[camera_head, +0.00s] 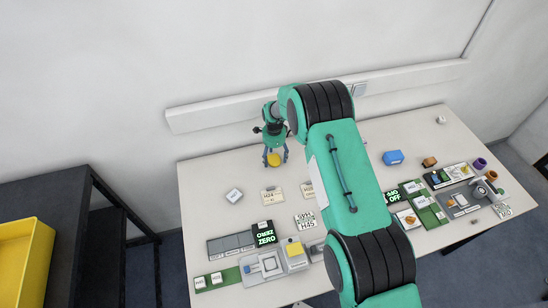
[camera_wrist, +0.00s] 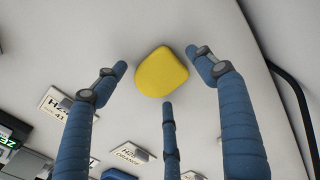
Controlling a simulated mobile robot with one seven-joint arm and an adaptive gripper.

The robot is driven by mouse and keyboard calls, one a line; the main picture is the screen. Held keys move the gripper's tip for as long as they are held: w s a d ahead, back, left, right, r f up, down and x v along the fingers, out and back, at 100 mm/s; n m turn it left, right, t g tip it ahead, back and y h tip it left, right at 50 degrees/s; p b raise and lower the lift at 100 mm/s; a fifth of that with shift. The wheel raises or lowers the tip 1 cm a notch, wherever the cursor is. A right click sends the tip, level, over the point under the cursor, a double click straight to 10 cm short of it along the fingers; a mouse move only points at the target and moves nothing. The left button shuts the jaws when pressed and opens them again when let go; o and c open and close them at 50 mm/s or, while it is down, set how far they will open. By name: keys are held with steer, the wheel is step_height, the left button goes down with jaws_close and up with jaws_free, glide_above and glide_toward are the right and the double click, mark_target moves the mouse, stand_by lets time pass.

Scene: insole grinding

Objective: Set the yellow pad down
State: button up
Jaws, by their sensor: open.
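The yellow pad (camera_head: 273,160) lies near the back left of the white table (camera_head: 210,190). In the wrist view the yellow pad (camera_wrist: 162,73) is a rounded shape lying on the pale surface between and just beyond my fingertips. My gripper (camera_head: 274,155) is open over the pad. In the wrist view the blue fingers of my gripper (camera_wrist: 165,78) are spread around the pad, with visible gaps and none seen touching it. I cannot tell the exact height of the fingertips above the table.
Label cards (camera_head: 272,196) lie in front of the pad. A scale-like device (camera_head: 268,264) and a green-lit display (camera_head: 265,234) stand at the front left. A blue block (camera_head: 393,157) is to the right. A yellow bin (camera_head: 22,262) is at far left.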

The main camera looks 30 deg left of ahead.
mark_target(274, 159)
step_height(274, 159, up, 12)
stand_by(0.6)
stand_by(0.5)
stand_by(0.4)
